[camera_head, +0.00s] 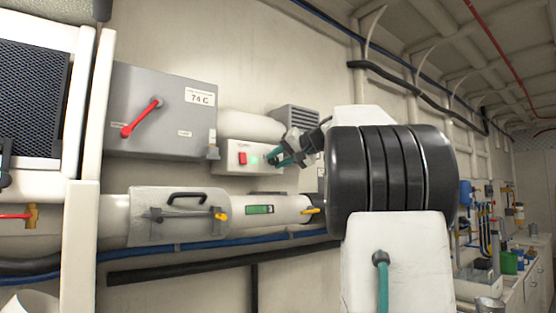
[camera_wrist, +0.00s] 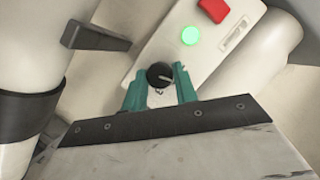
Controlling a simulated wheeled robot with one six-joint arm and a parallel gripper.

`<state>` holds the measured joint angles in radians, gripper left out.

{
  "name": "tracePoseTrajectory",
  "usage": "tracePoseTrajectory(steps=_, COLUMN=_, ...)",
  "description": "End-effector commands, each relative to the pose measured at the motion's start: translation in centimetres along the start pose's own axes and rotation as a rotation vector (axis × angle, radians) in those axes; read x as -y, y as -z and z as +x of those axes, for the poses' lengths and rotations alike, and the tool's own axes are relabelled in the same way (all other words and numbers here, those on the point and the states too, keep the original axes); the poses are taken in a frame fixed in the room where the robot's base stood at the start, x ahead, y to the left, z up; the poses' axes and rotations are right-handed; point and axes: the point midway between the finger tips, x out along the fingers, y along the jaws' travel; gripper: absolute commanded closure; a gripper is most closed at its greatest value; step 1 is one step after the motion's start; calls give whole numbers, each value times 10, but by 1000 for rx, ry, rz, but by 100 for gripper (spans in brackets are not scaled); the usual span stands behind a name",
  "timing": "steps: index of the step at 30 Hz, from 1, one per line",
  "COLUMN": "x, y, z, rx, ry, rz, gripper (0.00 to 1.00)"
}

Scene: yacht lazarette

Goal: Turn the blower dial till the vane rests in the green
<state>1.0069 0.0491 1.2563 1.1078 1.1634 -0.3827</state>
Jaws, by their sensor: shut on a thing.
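The blower dial (camera_wrist: 159,75) is a round black knob with a pale pointer line, on a white control box (camera_head: 228,158). My gripper (camera_wrist: 160,80) has teal fingers on either side of the dial, shut on it. In the head view my gripper (camera_head: 273,158) is at the right part of the box, and its fingers hide the dial.
The box carries a red switch (camera_head: 242,158) and a lit green lamp (camera_wrist: 190,35). A grey cabinet (camera_head: 162,112) with a red lever stands to the left. A plate with a black handle (camera_head: 187,197) and a yellow lever (camera_head: 311,211) are on the duct below.

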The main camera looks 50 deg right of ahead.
Motion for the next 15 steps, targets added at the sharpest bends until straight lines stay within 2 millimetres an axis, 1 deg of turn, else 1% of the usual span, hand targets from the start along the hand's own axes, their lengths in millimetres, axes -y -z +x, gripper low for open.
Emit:
tracePoseTrajectory(steps=6, x=-2, y=0, z=0, rx=0, ry=63, rz=151, gripper=94)
tracePoseTrajectory(steps=15, x=-2, y=0, z=0, rx=1, ry=115, rz=279, gripper=94)
